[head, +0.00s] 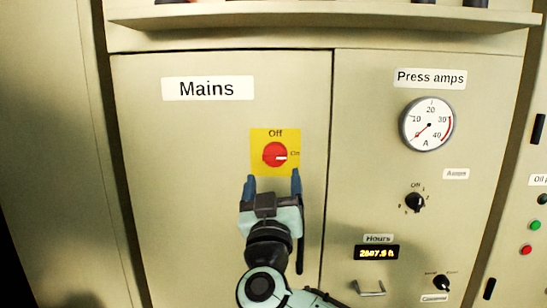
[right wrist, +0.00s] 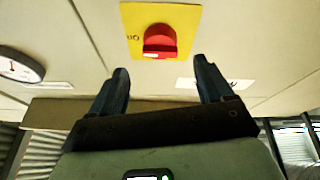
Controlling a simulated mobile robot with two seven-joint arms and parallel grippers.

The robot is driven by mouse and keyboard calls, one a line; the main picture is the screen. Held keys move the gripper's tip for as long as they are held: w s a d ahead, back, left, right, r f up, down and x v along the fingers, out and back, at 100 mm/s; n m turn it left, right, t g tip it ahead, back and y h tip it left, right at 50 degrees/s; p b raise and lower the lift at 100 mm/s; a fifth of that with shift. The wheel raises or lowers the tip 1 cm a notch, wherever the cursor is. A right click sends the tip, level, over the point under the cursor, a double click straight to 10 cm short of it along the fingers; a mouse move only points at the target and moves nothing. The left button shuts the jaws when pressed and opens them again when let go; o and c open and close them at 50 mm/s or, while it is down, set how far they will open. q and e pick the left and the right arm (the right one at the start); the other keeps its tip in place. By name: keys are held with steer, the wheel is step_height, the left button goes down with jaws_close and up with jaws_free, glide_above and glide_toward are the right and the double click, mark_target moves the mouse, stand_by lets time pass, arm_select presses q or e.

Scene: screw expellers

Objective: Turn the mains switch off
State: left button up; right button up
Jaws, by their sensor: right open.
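The mains switch is a red rotary knob (head: 275,154) on a yellow plate (head: 260,138) on the cabinet door, below the "Mains" label (head: 208,88). Its white mark points right, toward "On"; "Off" is printed at the top of the plate. My right gripper (head: 272,180) is open and empty, with its fingertips just below the knob, one toward each side of it. The right wrist view shows the red knob (right wrist: 160,42) beyond and between the spread fingers (right wrist: 161,68), apart from them. My left gripper is not in view.
To the right is a panel with a press amps gauge (head: 427,124), a black selector (head: 415,202), an hours display (head: 377,252) and a lower black knob (head: 441,283). A ledge (head: 320,16) runs above. A dark vertical handle (head: 300,240) is right of my gripper.

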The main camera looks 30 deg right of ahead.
mark_target(275, 160)
steer(key=p+x, duration=0.1)
steer(key=x, duration=0.6)
steer(key=shift+p, duration=0.3)
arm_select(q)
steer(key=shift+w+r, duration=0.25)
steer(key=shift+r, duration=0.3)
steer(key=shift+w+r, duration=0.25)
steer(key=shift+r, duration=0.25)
arm_select(e)
steer(key=c, duration=1.4)
